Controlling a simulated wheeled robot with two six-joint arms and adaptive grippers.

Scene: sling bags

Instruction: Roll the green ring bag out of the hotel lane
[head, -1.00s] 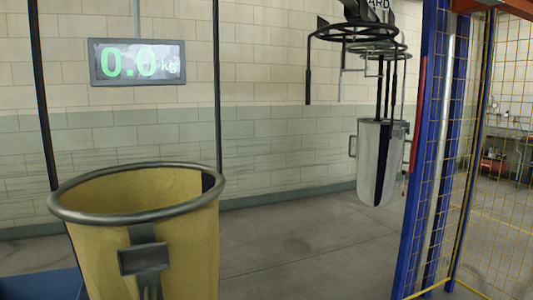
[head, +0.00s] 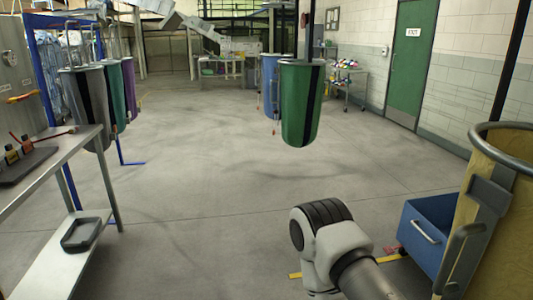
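A green bag (head: 302,105) with a dark vertical stripe hangs upright above the floor, right of centre in the head view. A blue bag (head: 271,85) hangs just behind it to the left. Another green bag (head: 113,90) hangs at the left, between a grey bag (head: 85,108) and a purple bag (head: 129,88). I cannot tell from the picture which green one is the task's ring bag or where the hotel lane lies. Part of my arm (head: 332,245) shows at the bottom. Neither of my grippers is in view.
A metal bench (head: 62,182) with tools stands at the left, a dark tray (head: 82,235) on its lower shelf. A yellow bin (head: 505,220) and a blue tote (head: 428,235) stand at the right. A green exit door (head: 412,62) is at the back. The middle floor is clear.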

